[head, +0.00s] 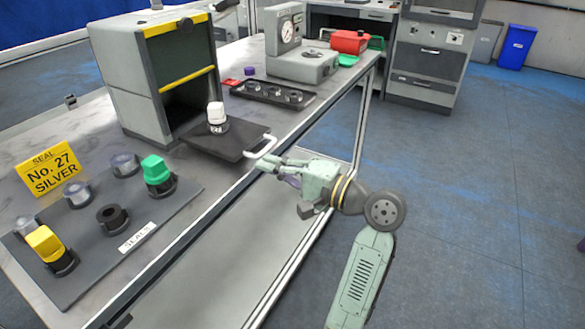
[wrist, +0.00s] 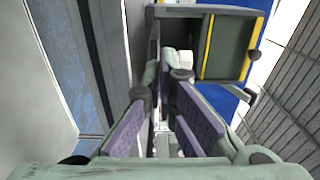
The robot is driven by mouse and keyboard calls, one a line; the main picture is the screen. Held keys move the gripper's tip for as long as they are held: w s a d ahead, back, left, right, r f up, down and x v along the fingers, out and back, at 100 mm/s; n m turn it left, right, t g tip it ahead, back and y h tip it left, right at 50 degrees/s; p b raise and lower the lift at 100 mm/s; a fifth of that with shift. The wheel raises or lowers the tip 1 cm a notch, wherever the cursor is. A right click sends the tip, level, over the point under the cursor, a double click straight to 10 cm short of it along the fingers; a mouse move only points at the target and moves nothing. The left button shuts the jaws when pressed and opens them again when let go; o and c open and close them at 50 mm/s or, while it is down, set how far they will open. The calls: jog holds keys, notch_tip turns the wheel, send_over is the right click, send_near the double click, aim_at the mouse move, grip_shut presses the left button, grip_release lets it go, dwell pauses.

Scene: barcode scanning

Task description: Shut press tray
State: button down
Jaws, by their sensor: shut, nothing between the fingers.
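The press (head: 165,75) is a grey box with yellow-edged openings; it also shows in the wrist view (wrist: 225,45). Its dark tray (head: 205,148) is pulled out of the lower opening towards the table's front edge. A white-capped container with a dark base (head: 217,118) stands upright on the tray. The tray's white handle (head: 266,147) points outward, towards my gripper (head: 262,163). My gripper is shut and empty, with its fingertips right by the handle. I cannot tell whether they touch it. In the wrist view my fingers (wrist: 160,85) hide most of the tray.
A seal board (head: 150,212) with several coloured seals and a yellow sign (head: 48,172) is at the front left. A black rack (head: 272,93) and a gauge device (head: 300,62) stand beyond the press. Open floor (head: 460,200) lies to the right.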

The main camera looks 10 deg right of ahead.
aim_at(234, 153)
jog(key=shift+p+x, duration=0.65)
jog(key=shift+x, duration=1.95)
jog(key=x, duration=0.4)
jog(key=shift+w+a+p, duration=0.2)
jog(key=shift+a+p, duration=0.05)
jog(key=shift+p, duration=0.15)
jog(key=shift+d, duration=0.1)
